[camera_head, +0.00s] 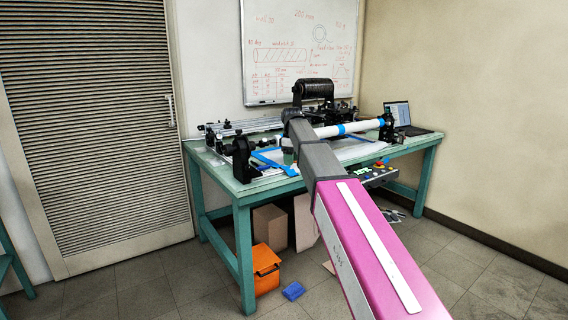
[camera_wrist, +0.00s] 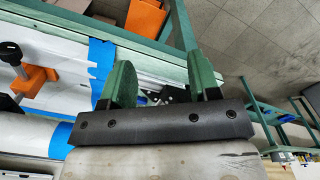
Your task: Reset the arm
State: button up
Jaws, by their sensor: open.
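My arm reaches from the lower right over the teal workbench (camera_head: 222,169) in the head view, and its far end hides my gripper there. In the wrist view my gripper (camera_wrist: 147,90) shows two green fingers standing apart, with nothing held between them. Beyond the fingers I see the bench edge and a metal rail. A white tube with blue bands (camera_head: 350,128) lies across the winding machine, just behind and right of my arm's end in the head view. I cannot tell how far the gripper is from the bench surface.
A black roll (camera_head: 314,89) stands on the bench, and an open laptop (camera_head: 402,116) is at its right end. A control box with buttons (camera_head: 378,173) hangs at the front edge. An orange bin (camera_head: 266,268), cardboard and a blue item (camera_head: 293,291) are on the floor.

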jog(key=s+d+f+m, duration=0.4)
jog(key=s+d+f, duration=0.1)
jog(key=s+f, duration=0.5)
jog(key=s+d+f+m, duration=0.5)
jog(key=s+f, duration=0.5)
jog(key=f, duration=0.4)
jog(key=s+d+f+m, duration=0.4)
jog(key=s+d+f, duration=0.2)
jog(key=s+f, duration=0.4)
jog(key=shift+s+f+m, duration=0.2)
jog(key=shift+f+m, duration=0.1)
jog(key=shift+f, duration=0.6)
jog(key=shift+o, duration=0.2)
dwell(0.7)
